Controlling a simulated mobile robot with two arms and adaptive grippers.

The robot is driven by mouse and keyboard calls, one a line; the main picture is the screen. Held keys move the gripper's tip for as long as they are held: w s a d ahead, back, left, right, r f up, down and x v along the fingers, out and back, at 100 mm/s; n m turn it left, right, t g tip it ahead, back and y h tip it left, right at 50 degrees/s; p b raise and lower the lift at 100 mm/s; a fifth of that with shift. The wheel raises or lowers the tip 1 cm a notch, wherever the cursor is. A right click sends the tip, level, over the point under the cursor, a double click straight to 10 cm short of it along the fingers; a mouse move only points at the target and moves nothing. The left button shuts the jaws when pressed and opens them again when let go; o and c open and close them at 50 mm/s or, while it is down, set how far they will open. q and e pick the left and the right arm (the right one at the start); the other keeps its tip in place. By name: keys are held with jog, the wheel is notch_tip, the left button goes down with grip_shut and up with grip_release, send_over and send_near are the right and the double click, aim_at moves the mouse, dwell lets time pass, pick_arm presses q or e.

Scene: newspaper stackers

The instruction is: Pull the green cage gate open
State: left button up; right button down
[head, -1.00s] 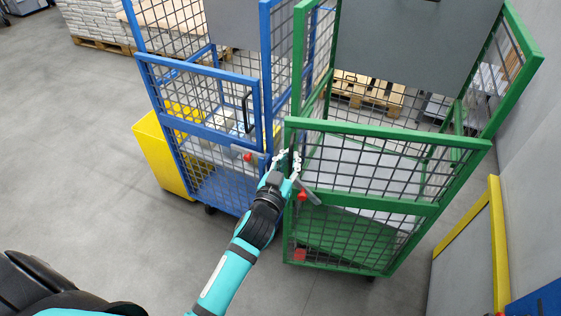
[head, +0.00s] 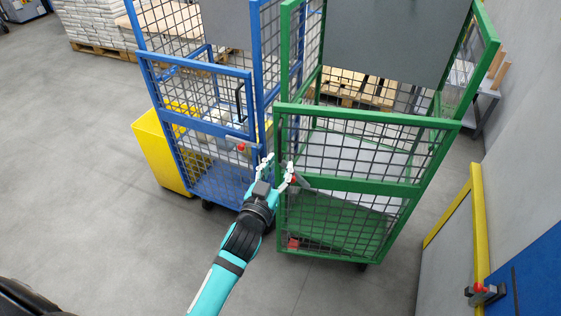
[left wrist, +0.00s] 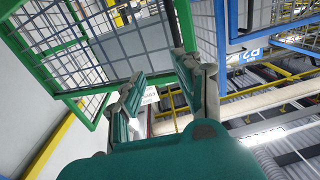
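The green cage gate (head: 365,115) is a mesh panel in a green frame across the lower front of the green cage (head: 286,60). It appears closed. A grey latch with a red knob (head: 293,179) is at its left edge, level with the middle rail. My left gripper (head: 279,167) is at the gate's left upright, with its fingers spread beside the latch. In the left wrist view, the fingers (left wrist: 164,92) are apart with nothing visibly clamped, close to a green upright (left wrist: 184,28). Contact cannot be made out. My right gripper is out of view.
A yellow-edged barrier (head: 478,225) and grey wall are on the right. Floor (head: 100,200) is clear at the left and in front.

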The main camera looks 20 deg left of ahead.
pick_arm(q)
jog(key=s+a, duration=0.1)
jog(key=s, duration=0.7)
jog(key=shift+a+f, duration=0.3)
jog(key=shift+f, duration=0.15)
jog(key=shift+c, duration=0.2)
